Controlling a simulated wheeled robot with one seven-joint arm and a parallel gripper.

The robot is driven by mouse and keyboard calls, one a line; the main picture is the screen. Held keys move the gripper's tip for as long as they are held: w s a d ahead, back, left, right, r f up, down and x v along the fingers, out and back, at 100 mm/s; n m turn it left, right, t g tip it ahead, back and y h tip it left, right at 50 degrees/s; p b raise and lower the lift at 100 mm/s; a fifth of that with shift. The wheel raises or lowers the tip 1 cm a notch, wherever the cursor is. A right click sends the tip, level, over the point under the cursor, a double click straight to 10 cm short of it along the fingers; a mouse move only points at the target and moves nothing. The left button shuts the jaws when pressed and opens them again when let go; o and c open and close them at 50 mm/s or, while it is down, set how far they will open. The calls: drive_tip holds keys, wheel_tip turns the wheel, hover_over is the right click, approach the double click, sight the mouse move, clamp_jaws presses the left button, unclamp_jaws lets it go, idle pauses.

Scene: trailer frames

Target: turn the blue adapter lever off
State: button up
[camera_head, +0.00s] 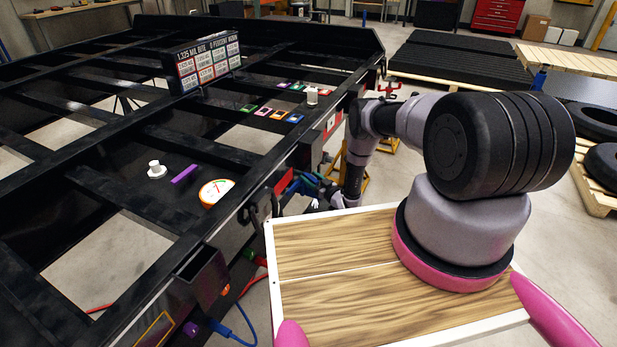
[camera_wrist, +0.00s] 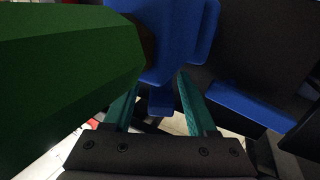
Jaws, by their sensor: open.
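In the wrist view, a blue adapter (camera_wrist: 178,40) fills the top middle. A small blue tab (camera_wrist: 160,103), which looks like its lever, hangs below the body and shows between the two teal fingers of my gripper (camera_wrist: 160,102). The fingers are open, one on each side of the tab; I cannot tell whether either touches it. In the head view, my gripper (camera_head: 318,198) is small and partly hidden beside the trailer's side, by green and blue parts. The lever cannot be made out there.
A large green part (camera_wrist: 65,75) fills the wrist view's left side, close to the left finger. A dark panel with a blue edge (camera_wrist: 245,105) lies at the right. The black trailer frame (camera_head: 100,187) stands left of my arm. Tyres (camera_head: 600,121) lie at the far right.

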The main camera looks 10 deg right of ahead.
drive_tip(key=shift+w+a, duration=0.3)
drive_tip(key=shift+w, duration=0.2)
clamp_jaws()
